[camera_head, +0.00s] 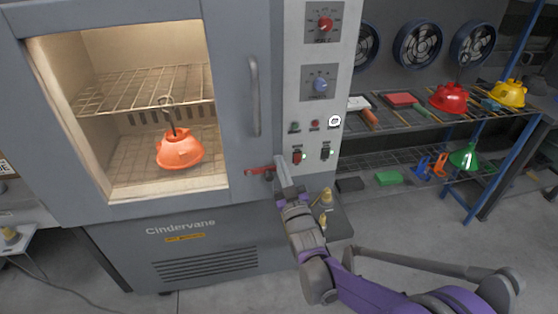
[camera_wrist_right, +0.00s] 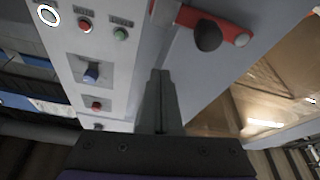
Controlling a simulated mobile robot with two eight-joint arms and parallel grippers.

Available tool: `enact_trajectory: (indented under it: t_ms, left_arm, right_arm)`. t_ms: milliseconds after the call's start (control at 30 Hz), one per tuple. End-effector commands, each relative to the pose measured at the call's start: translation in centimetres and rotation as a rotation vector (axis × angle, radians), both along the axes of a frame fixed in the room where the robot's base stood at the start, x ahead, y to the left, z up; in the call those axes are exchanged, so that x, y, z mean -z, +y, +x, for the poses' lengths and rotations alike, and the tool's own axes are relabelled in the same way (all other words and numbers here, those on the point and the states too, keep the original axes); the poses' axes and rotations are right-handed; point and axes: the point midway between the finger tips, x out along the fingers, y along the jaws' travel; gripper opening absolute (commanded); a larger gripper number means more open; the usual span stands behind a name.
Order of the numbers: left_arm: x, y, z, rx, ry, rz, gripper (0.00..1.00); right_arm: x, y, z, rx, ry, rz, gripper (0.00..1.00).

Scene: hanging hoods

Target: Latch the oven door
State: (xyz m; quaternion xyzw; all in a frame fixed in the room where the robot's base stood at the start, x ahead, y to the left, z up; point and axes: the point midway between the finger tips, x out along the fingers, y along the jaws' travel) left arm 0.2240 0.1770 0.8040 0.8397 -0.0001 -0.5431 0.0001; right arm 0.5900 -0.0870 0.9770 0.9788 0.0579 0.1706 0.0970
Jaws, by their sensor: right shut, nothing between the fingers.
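The oven (camera_head: 190,232) stands at the left with its grey door (camera_head: 229,80) against the front. An orange hood (camera_head: 180,150) hangs from a hook inside, seen through the window. The red latch handle (camera_head: 259,170) with a dark knob sits low at the door's right edge and lies roughly level. It also shows at the top of the right wrist view, as a red latch (camera_wrist_right: 222,20) with a round black knob. My right gripper (camera_head: 281,166) is shut and empty, just right of the latch; I cannot tell whether it touches. My left gripper is not in view.
The control panel (camera_head: 318,100) with knobs and switches is close to the right gripper. A vertical door handle (camera_head: 253,97) is above the latch. A shelf rack (camera_head: 400,125) at the right holds red, yellow and green hoods. Open floor lies between.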

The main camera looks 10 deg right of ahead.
Motion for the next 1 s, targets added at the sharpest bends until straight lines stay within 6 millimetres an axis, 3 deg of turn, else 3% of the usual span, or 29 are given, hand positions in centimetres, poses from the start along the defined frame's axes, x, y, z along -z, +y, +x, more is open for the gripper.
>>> enact_trajectory:
  t_ms: [200,400,1000]
  left_arm:
    - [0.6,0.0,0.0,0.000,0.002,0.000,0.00]
    - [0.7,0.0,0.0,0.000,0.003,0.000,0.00]
    - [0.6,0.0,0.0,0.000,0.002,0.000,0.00]
  right_arm:
    - [1.8,-0.3,-4.3,-0.001,0.000,0.001,0.00]
    - [2.4,-0.5,-6.2,0.000,0.000,0.000,0.00]
    - [2.4,-0.6,-6.6,0.000,0.006,0.000,0.00]
